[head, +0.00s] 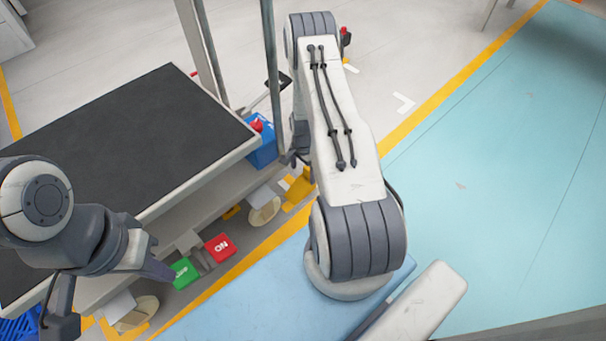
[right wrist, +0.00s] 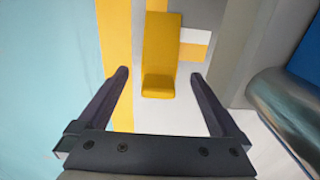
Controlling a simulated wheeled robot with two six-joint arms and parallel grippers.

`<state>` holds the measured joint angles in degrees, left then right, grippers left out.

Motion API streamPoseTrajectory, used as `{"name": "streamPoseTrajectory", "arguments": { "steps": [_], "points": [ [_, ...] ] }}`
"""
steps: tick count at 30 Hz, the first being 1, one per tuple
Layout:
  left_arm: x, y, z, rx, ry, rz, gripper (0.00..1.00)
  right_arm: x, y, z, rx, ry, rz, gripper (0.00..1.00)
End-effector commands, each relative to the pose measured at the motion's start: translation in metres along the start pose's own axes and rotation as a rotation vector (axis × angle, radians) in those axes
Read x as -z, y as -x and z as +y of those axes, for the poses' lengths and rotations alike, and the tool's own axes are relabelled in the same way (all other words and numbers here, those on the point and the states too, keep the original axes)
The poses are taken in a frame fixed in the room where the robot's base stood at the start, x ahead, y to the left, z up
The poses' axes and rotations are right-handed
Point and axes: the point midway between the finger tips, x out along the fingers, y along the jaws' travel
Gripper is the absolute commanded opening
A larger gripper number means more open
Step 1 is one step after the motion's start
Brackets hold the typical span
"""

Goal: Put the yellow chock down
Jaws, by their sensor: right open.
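The yellow chock (right wrist: 162,48) shows in the right wrist view between the lines of my right gripper's (right wrist: 160,74) two fingers. It rests on the floor, beside a yellow stripe and a white patch. The fingers are spread wide, with a clear gap to the chock on both sides, and nothing is held. In the head view, yellow shows at the chock (head: 299,189), beside my right arm, which hides most of that gripper.
A cart with a black top (head: 120,140) stands at left, with a blue box (head: 262,142) at its corner. A green pedal (head: 185,271) and red pedal (head: 220,247) sit low along its side. A metal cylinder (right wrist: 285,105) is close on the right. Open floor lies right.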

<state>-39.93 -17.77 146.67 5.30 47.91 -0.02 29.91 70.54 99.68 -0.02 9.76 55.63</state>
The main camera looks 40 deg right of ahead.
Motion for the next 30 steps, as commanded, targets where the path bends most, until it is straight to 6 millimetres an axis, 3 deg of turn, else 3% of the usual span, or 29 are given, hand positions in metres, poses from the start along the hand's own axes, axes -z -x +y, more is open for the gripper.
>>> {"name": "streamPoseTrajectory", "arguments": {
  "steps": [1,3,9,30],
  "points": [
    [0.001,0.012,0.001,0.0,0.0,0.0,0.0,0.0,0.017,0.0,0.0,0.0,0.0,1.0],
    [0.001,0.017,0.001,0.0,0.0,0.0,0.0,0.0,0.028,0.0,0.001,0.0,0.001,1.0],
    [0.001,0.025,0.002,0.0,0.0,0.0,0.0,0.0,0.044,0.0,0.0,0.0,0.0,1.0],
    [0.001,0.025,0.002,0.0,0.0,0.0,0.0,0.0,0.045,0.0,-0.001,0.0,0.0,1.0]
  ]
}}
